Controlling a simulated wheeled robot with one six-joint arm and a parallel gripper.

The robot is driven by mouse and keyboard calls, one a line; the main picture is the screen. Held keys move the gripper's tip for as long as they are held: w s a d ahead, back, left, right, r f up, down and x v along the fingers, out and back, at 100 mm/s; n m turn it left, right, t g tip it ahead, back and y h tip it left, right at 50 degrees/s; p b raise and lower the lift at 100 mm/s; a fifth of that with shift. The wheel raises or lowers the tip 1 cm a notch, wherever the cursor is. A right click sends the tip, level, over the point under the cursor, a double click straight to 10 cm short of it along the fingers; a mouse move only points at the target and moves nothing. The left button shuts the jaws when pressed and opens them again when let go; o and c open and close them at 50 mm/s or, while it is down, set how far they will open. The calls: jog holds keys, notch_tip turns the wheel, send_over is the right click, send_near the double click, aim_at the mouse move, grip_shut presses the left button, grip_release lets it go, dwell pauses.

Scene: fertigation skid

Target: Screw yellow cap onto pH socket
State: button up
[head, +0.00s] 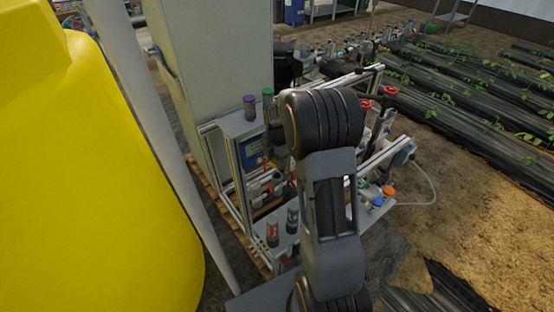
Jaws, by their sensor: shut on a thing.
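I cannot make out the yellow cap in the head view. I cannot pick out the pH socket either. My dark grey arm stands upright across the middle of the picture and covers much of the skid (237,190). My gripper does not show, and what it holds is hidden.
A purple-topped cylinder (250,108) and a green-topped one (267,98) stand at the skid's upper left. Two small bottles (273,234) (292,218) stand lower. Orange (388,190) and blue (378,201) caps lie at right. A large yellow tank (90,180) fills the left.

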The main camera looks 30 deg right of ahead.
jog(key=shift+f+b, duration=1.05)
jog(key=shift+f, duration=0.4)
jog(key=shift+f, duration=0.15)
jog(key=shift+f+b, duration=0.35)
jog(key=shift+f, duration=0.1)
jog(key=shift+f, duration=0.8)
dwell(1.1)
jog(key=o, duration=0.4)
jog(key=shift+o, duration=0.4)
jog(key=shift+f+b, duration=0.25)
jog(key=shift+b, duration=0.1)
